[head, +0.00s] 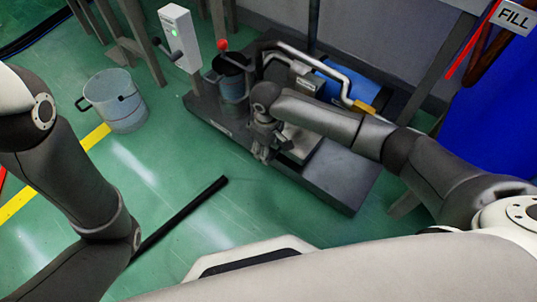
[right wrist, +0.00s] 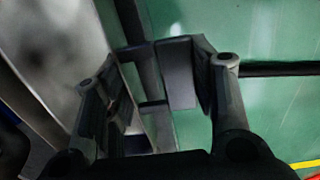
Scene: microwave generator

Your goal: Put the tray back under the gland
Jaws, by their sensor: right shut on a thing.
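The tray (head: 301,143) looks like a grey metal pan low on the dark base of the pump unit, partly hidden by my right arm. My right gripper (head: 262,150) is at its left edge, pointing down. In the right wrist view my right gripper (right wrist: 160,100) has its fingers on both sides of the tray's edge, and a grey block-like part (right wrist: 177,70) shows by the right finger. It is shut on the tray. The gland itself is hard to make out behind my arm. My left arm shows at the left, but its gripper is out of view.
The pump base (head: 335,190) carries pipes, a blue motor (head: 340,78) and a dark pot (head: 232,85). A control box (head: 180,38) stands behind. A metal bucket (head: 118,105) and a black bar (head: 185,215) are on the green floor. A blue drum (head: 490,110) is at right.

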